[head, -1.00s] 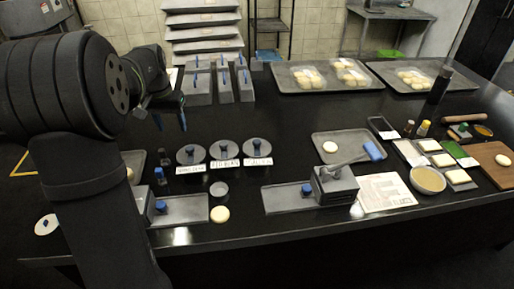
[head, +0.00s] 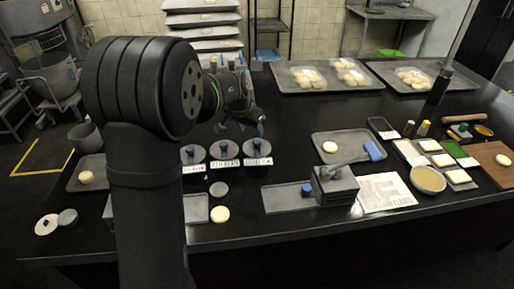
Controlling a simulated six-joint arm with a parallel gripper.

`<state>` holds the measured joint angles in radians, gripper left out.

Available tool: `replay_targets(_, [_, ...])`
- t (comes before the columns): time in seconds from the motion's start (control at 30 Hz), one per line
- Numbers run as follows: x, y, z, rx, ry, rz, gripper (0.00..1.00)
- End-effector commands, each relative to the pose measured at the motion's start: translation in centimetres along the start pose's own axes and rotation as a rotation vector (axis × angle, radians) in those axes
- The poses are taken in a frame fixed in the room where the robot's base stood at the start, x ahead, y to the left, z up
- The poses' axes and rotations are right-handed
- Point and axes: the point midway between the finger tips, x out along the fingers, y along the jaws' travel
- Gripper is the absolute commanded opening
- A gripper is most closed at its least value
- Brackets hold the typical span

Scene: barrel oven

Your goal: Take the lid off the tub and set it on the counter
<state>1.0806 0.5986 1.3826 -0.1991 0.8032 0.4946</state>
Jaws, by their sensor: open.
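All three lids are on. My gripper (head: 240,126) is open, with blue tips, in the air above or behind the middle and right tubs. It touches no lid that I can see, and its exact height is unclear. My arm partly covers the left tub.
A small grey cup (head: 219,188) and a dough ball (head: 220,214) lie in front of the tubs. Large dough trays (head: 325,77) lie behind. Bare counter (head: 285,140) shows right of the tubs.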

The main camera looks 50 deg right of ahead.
Motion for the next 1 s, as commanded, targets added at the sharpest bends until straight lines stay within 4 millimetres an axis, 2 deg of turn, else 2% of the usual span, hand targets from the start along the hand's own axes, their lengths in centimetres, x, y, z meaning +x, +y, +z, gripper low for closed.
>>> replay_targets(0.1, [1.9, 0.0, 0.0, 0.000, -0.002, 0.001, 0.54])
replay_targets(0.37, [3.6, 0.0, -0.1, 0.000, -0.002, 0.001, 0.54])
replay_targets(0.63, [7.3, 0.1, -0.4, -0.001, -0.002, 0.001, 0.54])
replay_targets(0.77, [8.0, 0.1, -0.4, -0.001, -0.001, 0.000, 0.54])
replay_targets(0.97, [8.0, 0.1, -0.5, -0.001, 0.000, 0.000, 0.54])
replay_targets(1.0, [8.0, 0.1, -0.5, -0.001, 0.000, 0.000, 0.48])
